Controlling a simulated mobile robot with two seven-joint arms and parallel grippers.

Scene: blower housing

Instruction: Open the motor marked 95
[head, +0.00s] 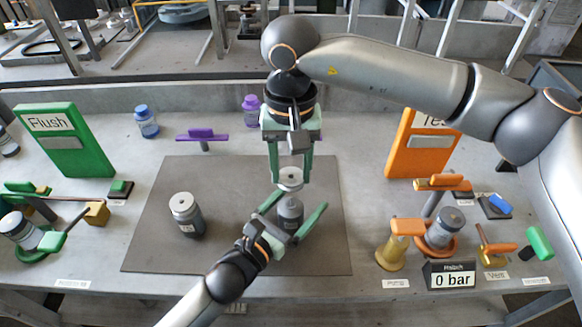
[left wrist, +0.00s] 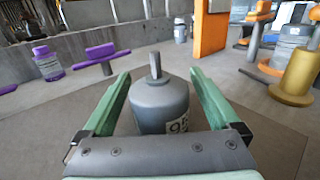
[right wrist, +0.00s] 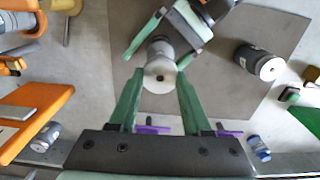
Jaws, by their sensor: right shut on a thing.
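The motor marked 95 (head: 290,212) stands upright on the dark mat. In the left wrist view the motor (left wrist: 160,108) shows its "95" label and a bare shaft on top. My left gripper (head: 302,200) is open, with one finger on each side of the motor and gaps between. My right gripper (head: 291,178) comes from above, shut on the motor's pale round cap (head: 290,174), which is above the body. The cap (right wrist: 160,73) shows a dark centre hole between the fingers in the right wrist view.
A second motor (head: 187,216) stands on the mat (head: 150,250) to the left. The green Flush board (head: 65,150) is at left and the orange board (head: 415,160) at right. Fixtures and a "0 bar" display (head: 451,278) fill the right side. The mat's front is mostly clear.

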